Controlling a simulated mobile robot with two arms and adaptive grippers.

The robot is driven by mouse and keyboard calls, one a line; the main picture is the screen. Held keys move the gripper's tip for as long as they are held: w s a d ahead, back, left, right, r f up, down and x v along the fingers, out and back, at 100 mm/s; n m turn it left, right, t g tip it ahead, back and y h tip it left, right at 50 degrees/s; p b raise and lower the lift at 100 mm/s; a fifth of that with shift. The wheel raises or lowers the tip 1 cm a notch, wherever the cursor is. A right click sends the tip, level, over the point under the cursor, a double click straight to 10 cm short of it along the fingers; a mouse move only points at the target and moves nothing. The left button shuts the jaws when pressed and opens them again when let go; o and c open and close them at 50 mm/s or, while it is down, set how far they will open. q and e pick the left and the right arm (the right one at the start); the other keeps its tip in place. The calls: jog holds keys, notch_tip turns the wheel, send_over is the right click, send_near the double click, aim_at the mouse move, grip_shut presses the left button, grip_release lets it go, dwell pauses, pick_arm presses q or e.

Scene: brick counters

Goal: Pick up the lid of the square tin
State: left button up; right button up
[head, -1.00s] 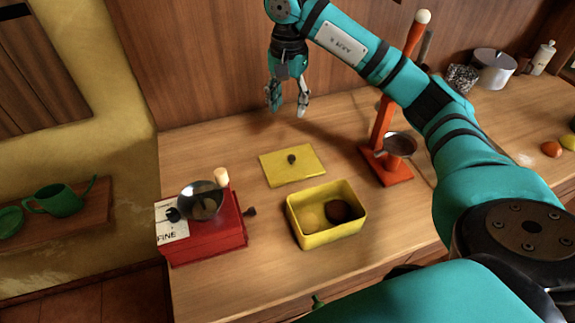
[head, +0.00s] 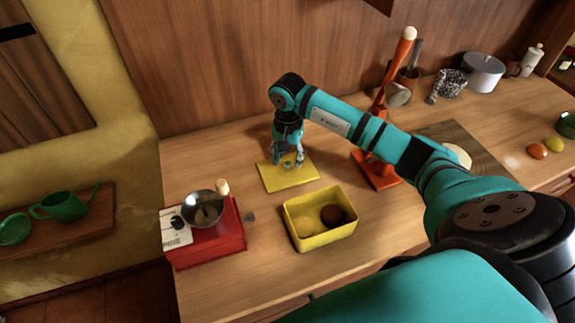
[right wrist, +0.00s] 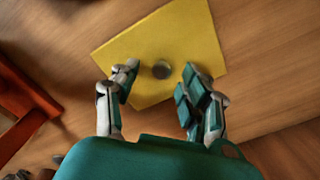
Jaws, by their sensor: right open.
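The yellow lid (head: 285,181) of the square tin lies flat on the wooden counter, with a small dark knob at its middle. In the right wrist view the lid (right wrist: 192,35) and its round knob (right wrist: 161,70) show clearly. The open yellow tin (head: 318,238) stands just in front of the lid, with a yellow and a dark round item inside. My right gripper (head: 288,162) is over the lid. In the right wrist view my right gripper (right wrist: 158,88) is open, its fingers on either side of the knob and apart from it. My left gripper is not in view.
A red grinder box (head: 215,235) with a metal bowl stands at the left. An orange stand (head: 375,172) is behind and right of the tin. A pot (head: 484,72) and a cutting board (head: 485,150) are farther right. Counter around the lid's left side is clear.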

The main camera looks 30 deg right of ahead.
jog(key=shift+w+f, duration=0.1)
jog(key=shift+f, duration=0.75)
jog(key=shift+c, duration=0.4)
grip_shut()
jog(key=shift+r, duration=0.15)
